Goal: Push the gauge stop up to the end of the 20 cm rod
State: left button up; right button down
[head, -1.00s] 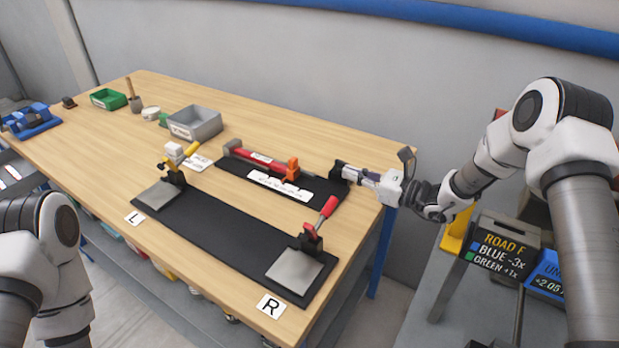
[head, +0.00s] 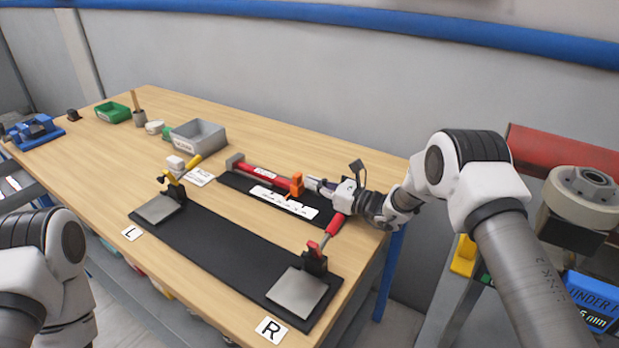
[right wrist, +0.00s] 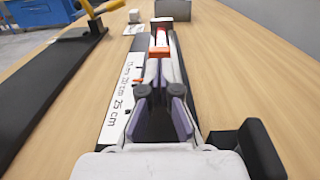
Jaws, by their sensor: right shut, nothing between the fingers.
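The gauge (head: 234,184) is a dark base with a white scale strip (head: 284,203), lying at the back of the table. My left gripper is out of view.
A black board with two grey plates and clamps lies in front; its red-handled clamp (head: 316,258) stands near my right wrist. A yellow-handled clamp (head: 174,185), a grey bin (head: 198,137) and a green bin (head: 113,112) stand further left. Bare wood lies behind the gauge.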

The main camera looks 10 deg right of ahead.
jog(key=shift+x, duration=0.85)
jog(key=shift+w+a+f+b, duration=0.2)
jog(key=shift+f+b, duration=0.1)
jog(key=shift+b, duration=0.85)
jog(key=shift+r, duration=0.45)
